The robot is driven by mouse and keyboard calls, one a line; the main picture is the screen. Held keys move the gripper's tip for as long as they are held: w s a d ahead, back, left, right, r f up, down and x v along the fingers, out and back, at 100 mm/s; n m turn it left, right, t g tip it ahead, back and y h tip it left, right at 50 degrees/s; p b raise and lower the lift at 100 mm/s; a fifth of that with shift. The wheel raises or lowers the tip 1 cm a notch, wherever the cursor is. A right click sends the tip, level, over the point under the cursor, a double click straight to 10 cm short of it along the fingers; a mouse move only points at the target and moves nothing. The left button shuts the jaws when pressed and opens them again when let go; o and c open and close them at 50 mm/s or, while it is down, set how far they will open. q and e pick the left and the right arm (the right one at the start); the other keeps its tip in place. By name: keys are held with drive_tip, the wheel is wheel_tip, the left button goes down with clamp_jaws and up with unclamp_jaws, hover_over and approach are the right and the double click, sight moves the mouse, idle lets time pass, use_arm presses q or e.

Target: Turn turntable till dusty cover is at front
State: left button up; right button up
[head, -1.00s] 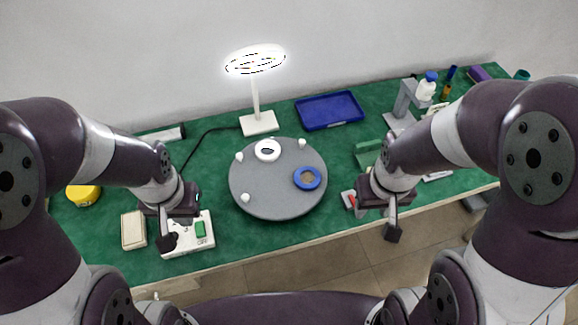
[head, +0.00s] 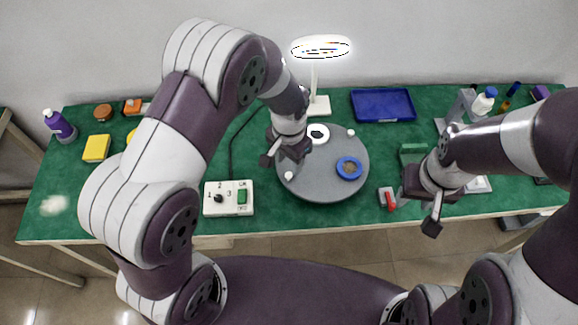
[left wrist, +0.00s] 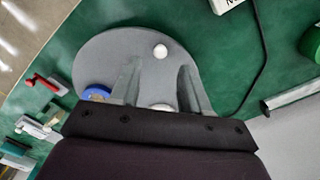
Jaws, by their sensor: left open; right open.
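The round grey turntable (head: 325,190) lies on the green bench with several small white knobs (head: 288,176) near its rim. A white ring-shaped part (head: 318,126) sits at its back and a blue one (head: 349,159) with a brownish centre at its right. I cannot tell for sure which is the dusty cover. My left gripper (head: 281,158) is open above the turntable's left side and hides part of it. In the left wrist view its fingers (left wrist: 160,85) point over the disc, a white knob (left wrist: 160,51) beyond them. My right gripper (head: 417,212) is open and empty near the front edge, right of the turntable.
A white switch box (head: 211,208) stands left of the turntable, and a red-handled device (head: 390,200) to its right. A lamp (head: 318,106) and a blue tray (head: 383,105) stand behind. Yellow and orange items and a purple bottle (head: 58,124) are at left.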

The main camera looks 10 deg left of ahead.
sight(288, 173)
use_arm(q)
wheel_tip(288, 173, down, 5)
drive_tip(key=shift+c, duration=0.3)
clamp_jaws()
drive_tip(key=shift+w+a, duration=0.15)
drive_tip(key=shift+w, duration=0.05)
